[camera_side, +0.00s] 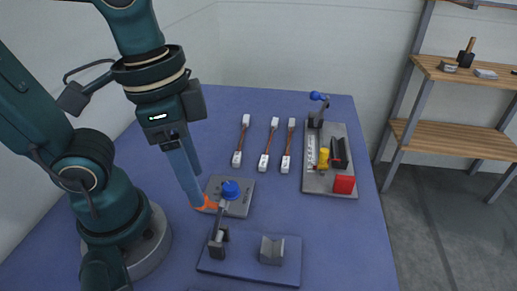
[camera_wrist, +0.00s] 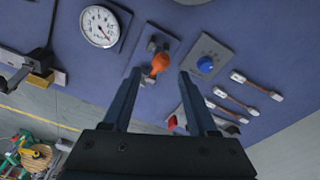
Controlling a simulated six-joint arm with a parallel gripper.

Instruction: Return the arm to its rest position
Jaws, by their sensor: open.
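My gripper (camera_side: 197,199) reaches down over the blue table in the side view, its long blue fingers slanting toward the grey plate. In the wrist view my gripper (camera_wrist: 160,75) has its two fingers spread wide apart. An orange handle (camera_wrist: 160,62) on a grey plate shows between and beyond the fingertips, with nothing seen gripped. In the side view an orange part (camera_side: 208,204) shows right at the fingertips; I cannot tell whether they touch it. A blue knob (camera_wrist: 207,64) sits on a grey plate right of the fingers in the wrist view.
A blue-topped lever (camera_side: 230,190) and a grey block (camera_side: 272,250) stand close by in front. Three white-ended cables (camera_side: 269,143) lie farther back. A grey tray (camera_side: 316,183) holds red, yellow and black items. A gauge (camera_wrist: 100,26) shows in the wrist view. A wooden shelf (camera_side: 455,138) stands at right.

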